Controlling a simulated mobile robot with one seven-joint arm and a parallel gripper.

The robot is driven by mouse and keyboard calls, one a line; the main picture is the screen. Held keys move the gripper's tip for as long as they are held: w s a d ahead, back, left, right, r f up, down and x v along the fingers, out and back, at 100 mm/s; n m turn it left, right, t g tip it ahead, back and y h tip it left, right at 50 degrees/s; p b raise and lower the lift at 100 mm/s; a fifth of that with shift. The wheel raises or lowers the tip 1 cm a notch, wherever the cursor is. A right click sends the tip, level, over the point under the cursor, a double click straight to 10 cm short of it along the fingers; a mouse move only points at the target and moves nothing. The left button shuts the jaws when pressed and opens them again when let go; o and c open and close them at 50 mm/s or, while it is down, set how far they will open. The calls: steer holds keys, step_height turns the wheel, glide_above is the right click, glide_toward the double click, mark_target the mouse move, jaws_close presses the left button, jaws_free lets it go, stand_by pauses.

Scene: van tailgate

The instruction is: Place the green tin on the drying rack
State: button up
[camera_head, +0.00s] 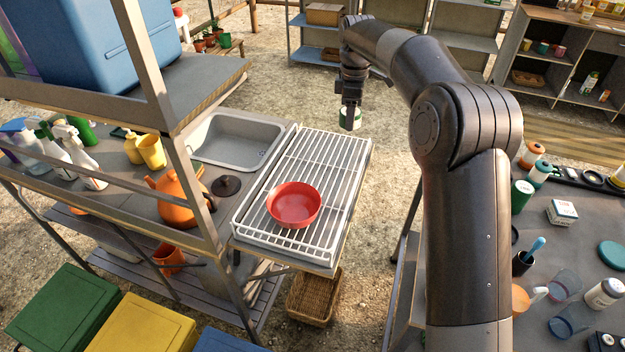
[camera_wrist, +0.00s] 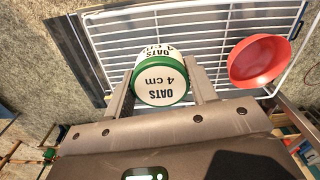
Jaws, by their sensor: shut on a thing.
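My gripper (camera_head: 351,103) is shut on the green tin (camera_head: 350,118), which hangs below the jaws. In the wrist view the tin (camera_wrist: 160,82) shows a white lid marked "OATS 4 cm" and a green rim, between the two fingers (camera_wrist: 162,92). The white wire drying rack (camera_head: 335,170) lies on the counter beside the sink. In the head view the tin appears at the rack's far right edge; in the wrist view the rack (camera_wrist: 215,22) lies behind and beyond it. The tin seems above rack level; the exact gap cannot be told.
A red bowl (camera_head: 294,204) sits on the near half of the rack; it also shows in the wrist view (camera_wrist: 259,62). The far half of the rack is bare. A sink (camera_head: 228,140) adjoins on the left, with a dark lid (camera_head: 226,186) and orange kettle (camera_head: 176,197) nearby.

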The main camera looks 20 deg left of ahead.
step_height(320, 180, down, 5)
steer(key=a, duration=0.1)
glide_above(308, 161)
step_height(308, 161, down, 7)
steer(key=shift+f, duration=2)
steer(key=shift+f, duration=0.15)
steer(key=o, duration=1)
step_height(308, 161, up, 12)
steer(key=shift+r, duration=0.15)
